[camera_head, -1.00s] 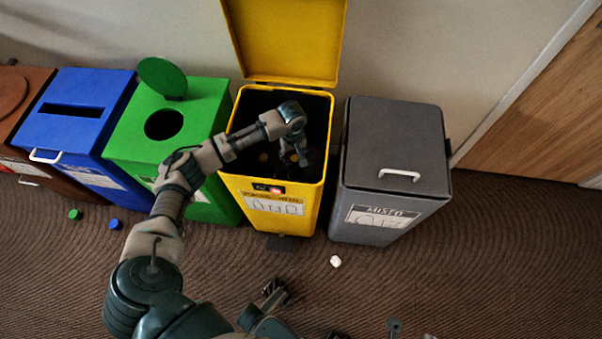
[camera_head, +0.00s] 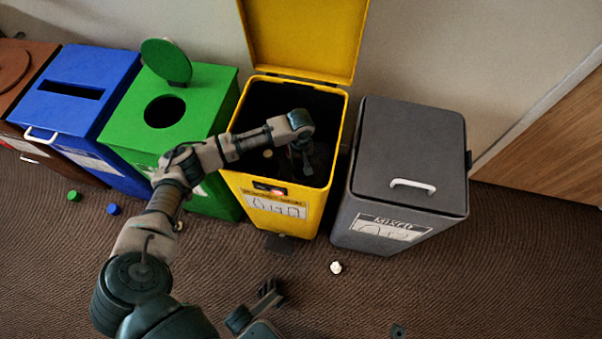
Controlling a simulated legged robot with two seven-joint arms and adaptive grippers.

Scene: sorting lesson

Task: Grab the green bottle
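No green bottle can be made out in the head view. My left gripper (camera_head: 303,158) hangs down from its wrist into the open yellow bin (camera_head: 277,211). Its fingers are dark against the dark inside, so whether they are open or shut does not show. A small tan round thing (camera_head: 267,153) shows inside the bin, left of the gripper, apart from it. My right gripper (camera_head: 268,294) is low in the picture, in front of the yellow bin, and its fingers are too unclear to judge.
A green bin (camera_head: 209,105) with a round hole, a blue bin (camera_head: 60,128) and a brown bin (camera_head: 22,112) stand left. A closed grey bin (camera_head: 407,146) stands right. A green cap (camera_head: 74,196), blue cap (camera_head: 113,209) and white piece (camera_head: 336,267) lie on the floor.

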